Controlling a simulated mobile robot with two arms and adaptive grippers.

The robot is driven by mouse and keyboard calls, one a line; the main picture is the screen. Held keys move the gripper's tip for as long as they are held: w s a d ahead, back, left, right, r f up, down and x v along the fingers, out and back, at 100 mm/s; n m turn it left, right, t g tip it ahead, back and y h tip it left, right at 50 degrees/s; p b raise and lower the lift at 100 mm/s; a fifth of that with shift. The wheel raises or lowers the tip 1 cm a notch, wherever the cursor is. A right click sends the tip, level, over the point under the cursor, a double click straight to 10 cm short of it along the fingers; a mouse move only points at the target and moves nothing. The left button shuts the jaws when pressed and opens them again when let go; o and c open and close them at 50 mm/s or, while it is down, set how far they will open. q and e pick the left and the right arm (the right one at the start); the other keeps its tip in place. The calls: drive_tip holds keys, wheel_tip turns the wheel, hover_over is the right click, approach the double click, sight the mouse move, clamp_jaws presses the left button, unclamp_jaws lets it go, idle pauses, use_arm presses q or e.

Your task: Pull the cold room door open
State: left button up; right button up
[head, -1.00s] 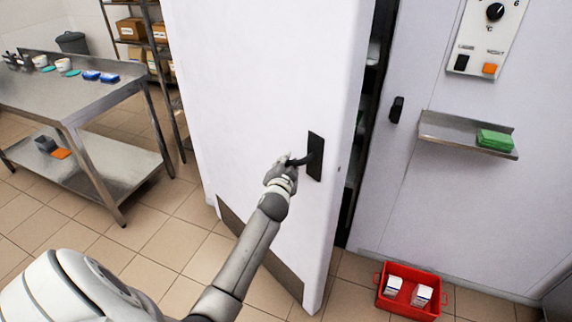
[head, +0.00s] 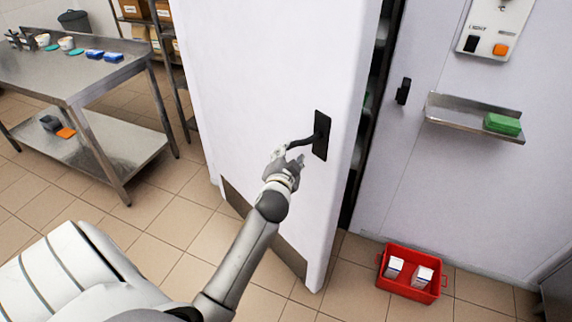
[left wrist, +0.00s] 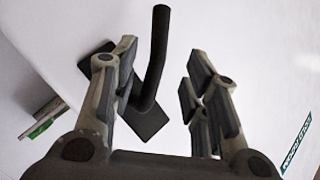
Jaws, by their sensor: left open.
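The cold room door (head: 255,90) is a white slab standing ajar, with a dark gap along its right edge. Its black handle (head: 304,141) sticks out from a dark plate (head: 321,134) near that edge. My left gripper (head: 287,160) is at the free end of the handle, just below it. In the left wrist view the left gripper (left wrist: 162,75) is open, with the handle (left wrist: 154,66) between its spread fingers and clear space on the right finger's side. My right gripper is not in view.
A red crate (head: 405,289) with white boxes stands on the floor right of the door. A steel shelf (head: 465,119) holds a green block (head: 502,124) on the wall. A steel table (head: 85,83) stands at left. Tiled floor is clear between table and door.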

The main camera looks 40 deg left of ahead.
use_arm(q)
drive_tip(key=shift+v, duration=2.65)
